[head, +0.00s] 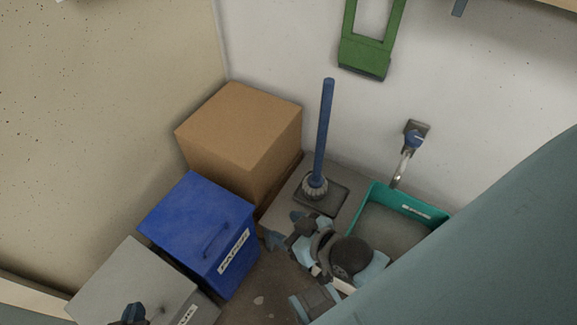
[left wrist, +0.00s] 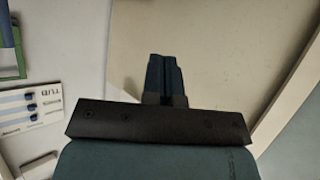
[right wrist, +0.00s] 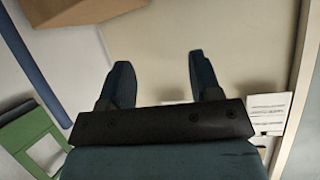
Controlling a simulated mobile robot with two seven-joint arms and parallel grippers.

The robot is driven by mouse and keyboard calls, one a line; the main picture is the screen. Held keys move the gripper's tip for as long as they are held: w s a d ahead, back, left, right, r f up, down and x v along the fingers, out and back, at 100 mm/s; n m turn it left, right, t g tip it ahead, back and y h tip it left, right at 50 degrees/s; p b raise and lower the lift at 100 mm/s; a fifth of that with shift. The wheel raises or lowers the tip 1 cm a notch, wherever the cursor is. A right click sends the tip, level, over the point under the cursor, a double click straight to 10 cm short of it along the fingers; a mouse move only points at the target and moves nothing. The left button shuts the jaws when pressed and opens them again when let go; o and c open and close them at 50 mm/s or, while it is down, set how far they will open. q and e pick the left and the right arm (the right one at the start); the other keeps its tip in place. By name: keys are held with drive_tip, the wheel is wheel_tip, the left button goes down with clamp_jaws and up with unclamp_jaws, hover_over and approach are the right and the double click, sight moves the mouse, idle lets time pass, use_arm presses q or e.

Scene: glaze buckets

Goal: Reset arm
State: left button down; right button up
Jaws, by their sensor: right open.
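My left gripper (head: 132,313) shows only as a small dark blue tip at the bottom left of the head view, in front of the grey lidded box. In the left wrist view its two fingers (left wrist: 165,78) are together with nothing seen between them. My right gripper (head: 281,228) is at the lower middle of the head view, in front of the floor between the blue box and the teal bin. In the right wrist view its fingers (right wrist: 162,80) are wide apart and empty. Much of the left arm is out of the head view.
A blue lidded box (head: 193,225), a grey lidded box (head: 127,281) and a cardboard box (head: 238,126) stand along the left wall. A blue pole (head: 325,130) stands on a dark base near a teal bin (head: 376,193). A green frame (head: 363,60) hangs on the wall.

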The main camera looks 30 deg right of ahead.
use_arm(q)
wheel_tip(320, 180, up, 17)
drive_tip(key=s+a+y+p, duration=0.1)
drive_tip(key=a+p, duration=0.1)
drive_tip(key=p, duration=2.6)
drive_tip(key=shift+s+a+r+g, duration=0.15)
drive_tip(key=shift+s+g, duration=0.15)
drive_tip(key=shift+g, duration=0.1)
use_arm(e)
wheel_tip(320, 180, up, 17)
drive_tip(key=s+d+h, duration=0.1)
drive_tip(key=d, duration=0.1)
drive_tip(key=shift+s+d+r+g, duration=0.15)
drive_tip(key=shift+s+d+g, duration=0.05)
drive_tip(key=shift+s+g, duration=0.1)
